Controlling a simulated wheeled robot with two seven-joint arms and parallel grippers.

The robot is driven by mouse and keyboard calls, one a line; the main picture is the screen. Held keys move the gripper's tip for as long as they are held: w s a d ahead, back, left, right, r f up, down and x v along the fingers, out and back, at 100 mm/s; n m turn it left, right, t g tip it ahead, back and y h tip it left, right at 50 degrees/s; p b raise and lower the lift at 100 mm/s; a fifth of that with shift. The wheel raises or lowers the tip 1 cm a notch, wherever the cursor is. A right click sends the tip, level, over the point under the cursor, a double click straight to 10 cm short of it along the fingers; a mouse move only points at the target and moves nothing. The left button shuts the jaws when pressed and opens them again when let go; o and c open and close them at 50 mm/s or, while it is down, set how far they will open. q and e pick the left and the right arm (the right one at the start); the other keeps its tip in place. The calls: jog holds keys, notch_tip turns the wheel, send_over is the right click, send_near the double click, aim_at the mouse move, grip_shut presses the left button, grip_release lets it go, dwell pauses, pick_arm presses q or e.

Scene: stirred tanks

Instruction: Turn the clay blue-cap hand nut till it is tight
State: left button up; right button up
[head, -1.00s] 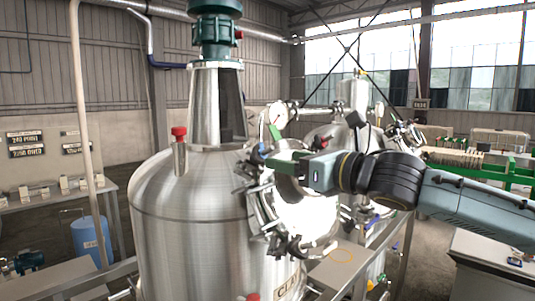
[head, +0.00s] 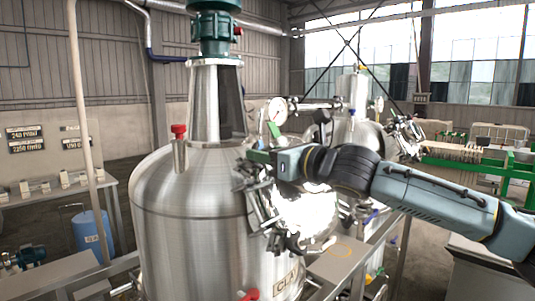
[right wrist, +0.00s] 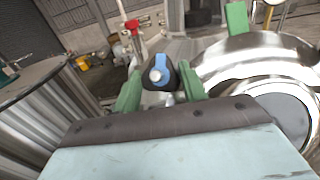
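The clay tank (head: 185,215) is the big steel vessel at the centre of the head view, with a plate (head: 287,283) reading "CLA…" low on its front. Its side manway has several clamps with hand nuts. My right gripper (head: 263,156) is at the upper left of this manway. In the right wrist view, the blue-cap hand nut (right wrist: 158,72), a dark body with a blue cap, sits between the green fingers of my right gripper (right wrist: 160,84). The fingers stand apart, one on each side; whether they touch it is hard to tell. My left gripper is out of view.
A pressure gauge (head: 276,111) and a green handle (head: 275,130) are just above my right gripper. A red-topped fitting (head: 179,132) stands on the tank's shoulder. A second steel tank (head: 352,135) is behind my right arm. More manway clamps (head: 280,240) lie below.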

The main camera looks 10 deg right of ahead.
jog(key=c, duration=0.3)
